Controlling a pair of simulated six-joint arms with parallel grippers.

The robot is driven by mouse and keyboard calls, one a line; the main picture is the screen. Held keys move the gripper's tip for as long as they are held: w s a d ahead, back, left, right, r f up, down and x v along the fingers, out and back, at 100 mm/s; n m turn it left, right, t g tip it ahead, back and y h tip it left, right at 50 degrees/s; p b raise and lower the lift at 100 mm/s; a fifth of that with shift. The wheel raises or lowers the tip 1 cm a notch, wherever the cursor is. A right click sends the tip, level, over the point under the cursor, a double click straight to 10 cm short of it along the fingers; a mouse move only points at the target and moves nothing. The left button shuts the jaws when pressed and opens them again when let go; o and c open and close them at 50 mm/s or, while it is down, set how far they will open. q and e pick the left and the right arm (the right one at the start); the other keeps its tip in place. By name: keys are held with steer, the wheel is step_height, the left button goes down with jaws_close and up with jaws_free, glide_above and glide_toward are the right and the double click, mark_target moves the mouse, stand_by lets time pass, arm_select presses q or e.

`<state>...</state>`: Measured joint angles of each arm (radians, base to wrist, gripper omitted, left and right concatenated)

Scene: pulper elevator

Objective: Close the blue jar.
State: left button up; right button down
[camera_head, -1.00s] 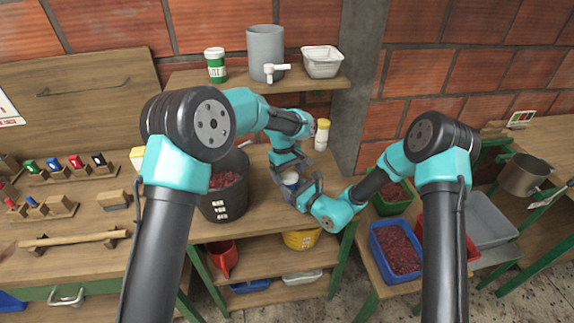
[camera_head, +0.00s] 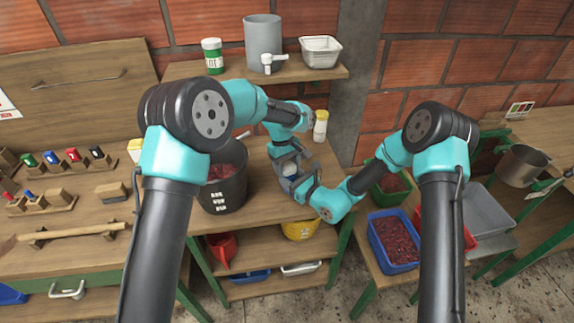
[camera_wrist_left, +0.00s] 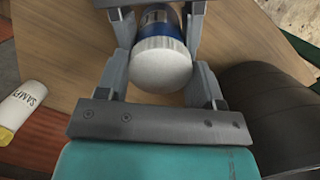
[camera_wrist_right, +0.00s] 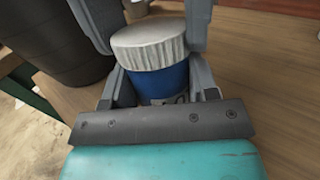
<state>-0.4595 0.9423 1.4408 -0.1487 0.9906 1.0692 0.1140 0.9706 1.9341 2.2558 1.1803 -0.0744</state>
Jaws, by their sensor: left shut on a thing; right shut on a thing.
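The blue jar (camera_wrist_right: 164,80) stands upright with its white ribbed lid (camera_wrist_right: 148,46) on top in the right wrist view. In the left wrist view the lid (camera_wrist_left: 161,64) faces the camera, with a strip of the blue body behind it. My left gripper (camera_wrist_left: 160,58) is shut on the lid, one finger on each side. My right gripper (camera_wrist_right: 155,75) is shut on the jar's body, below the lid. In the head view the grippers and arms mostly hide the jar. I cannot tell whether the lid sits fully down.
A dark bucket of red berries (camera_head: 226,188) stands left of the jar. A yellow-capped sample bottle (camera_head: 320,126) stands behind, right of the left wrist. The shelf (camera_head: 200,72) holds a green jar (camera_head: 212,58), a grey tank (camera_head: 262,40) and a white basket (camera_head: 320,52). Crates stand at right.

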arm_select(q)
steer(key=m, duration=0.3)
steer(key=shift+m, duration=0.4)
steer(key=m, duration=0.3)
steer(key=shift+m, duration=0.4)
steer(key=m, duration=0.3)
steer(key=shift+m, duration=0.4)
steer(key=m, duration=0.3)
steer(key=shift+m, duration=0.4)
steer(key=o, duration=1.1)
step_height(320, 180, up, 12)
steer(key=w+a, duration=0.1)
steer(key=shift+w+a+f, duration=0.15)
steer(key=shift+w+a, duration=0.15)
steer(key=shift+w, duration=0.05)
